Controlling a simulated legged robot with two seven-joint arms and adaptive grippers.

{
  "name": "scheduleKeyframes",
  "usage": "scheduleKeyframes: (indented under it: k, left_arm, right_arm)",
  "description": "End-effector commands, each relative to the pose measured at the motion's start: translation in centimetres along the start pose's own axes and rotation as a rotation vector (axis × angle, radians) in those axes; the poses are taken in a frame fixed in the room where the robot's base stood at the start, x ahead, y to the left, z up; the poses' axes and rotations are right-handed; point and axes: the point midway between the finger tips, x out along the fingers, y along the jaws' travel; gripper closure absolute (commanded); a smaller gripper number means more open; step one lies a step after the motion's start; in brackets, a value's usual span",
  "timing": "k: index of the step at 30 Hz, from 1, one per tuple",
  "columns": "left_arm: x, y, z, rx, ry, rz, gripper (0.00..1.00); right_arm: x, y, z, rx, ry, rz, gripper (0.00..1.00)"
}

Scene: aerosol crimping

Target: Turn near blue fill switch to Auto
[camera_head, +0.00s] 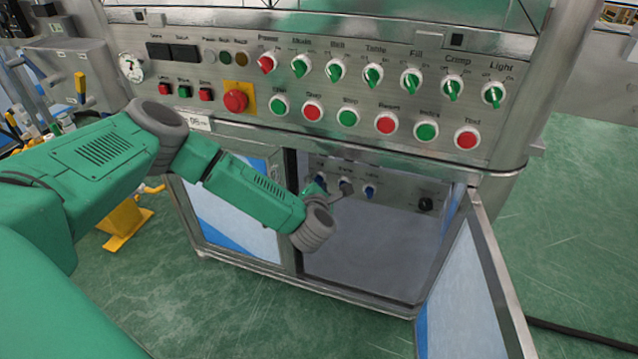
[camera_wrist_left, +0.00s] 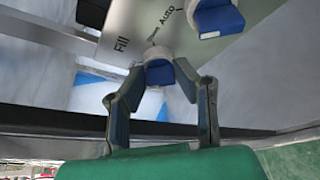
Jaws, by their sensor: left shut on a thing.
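The near blue fill switch (camera_wrist_left: 158,73) sits on a pale round base on a grey panel in the left wrist view. The word "Fill" is printed beside it, and a second word that looks like "Auto" stands close by. My left gripper (camera_wrist_left: 159,82) has one finger on each side of this switch and is shut on it. In the head view my left gripper (camera_head: 332,190) reaches into the open cabinet at the small inner panel (camera_head: 395,193). The exact finger contact is too small to tell there. My right gripper is not in view.
A second blue switch (camera_wrist_left: 218,20) sits close to the held one. In the head view another blue switch (camera_head: 369,191) and a black knob (camera_head: 425,204) are further right. The open cabinet door (camera_head: 470,290) stands at the right. The main control panel (camera_head: 330,95) overhangs the opening.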

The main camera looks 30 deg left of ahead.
Motion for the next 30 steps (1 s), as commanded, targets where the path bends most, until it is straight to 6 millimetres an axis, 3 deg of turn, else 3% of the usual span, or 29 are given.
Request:
scheduleKeyframes:
  k: [1, 17, 18, 19, 30]
  left_arm:
    - [0.27, 0.29, -0.73, -0.005, 0.013, 0.004, 1.0]
    - [0.22, 0.13, -0.87, -0.024, 0.015, -0.007, 1.0]
    - [0.21, 0.12, -0.88, -0.024, 0.015, -0.007, 0.68]
    - [0.2, 0.1, -0.87, -0.023, 0.015, -0.008, 0.58]
    - [-0.31, -0.02, -0.2, -0.026, 0.004, -0.012, 0.55]
  right_arm:
    - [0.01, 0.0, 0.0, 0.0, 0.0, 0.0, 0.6]
    - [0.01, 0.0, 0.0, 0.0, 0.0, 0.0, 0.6]
    - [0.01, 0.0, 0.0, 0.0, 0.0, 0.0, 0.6]
    - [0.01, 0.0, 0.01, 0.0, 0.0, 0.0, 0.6]
    - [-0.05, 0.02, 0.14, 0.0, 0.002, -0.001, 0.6]
